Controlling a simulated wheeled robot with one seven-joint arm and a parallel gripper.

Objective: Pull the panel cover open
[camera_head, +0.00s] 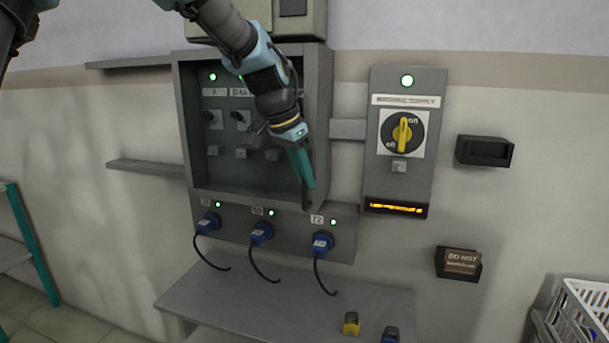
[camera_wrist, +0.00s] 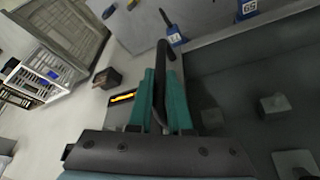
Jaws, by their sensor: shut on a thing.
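The grey panel box (camera_head: 183,130) is on the wall in the head view. Switches and green lamps show inside its frame, so the cover is either see-through or not before them; I cannot tell which. A dark bar handle (camera_head: 306,199) is at the lower right of the box. My gripper (camera_head: 306,172), with teal fingers, comes down from above to it. In the wrist view the fingers of my gripper (camera_wrist: 161,85) are shut on the dark handle (camera_wrist: 164,50), which runs between them. The fingers hide part of the handle.
Right of the box is a supply panel (camera_head: 373,170) with a yellow rotary switch (camera_head: 403,134). Blue plugs (camera_head: 322,242) with black cables hang below, over a grey shelf (camera_head: 250,305). A padlock (camera_head: 351,325) and a white basket (camera_head: 580,310) are at lower right.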

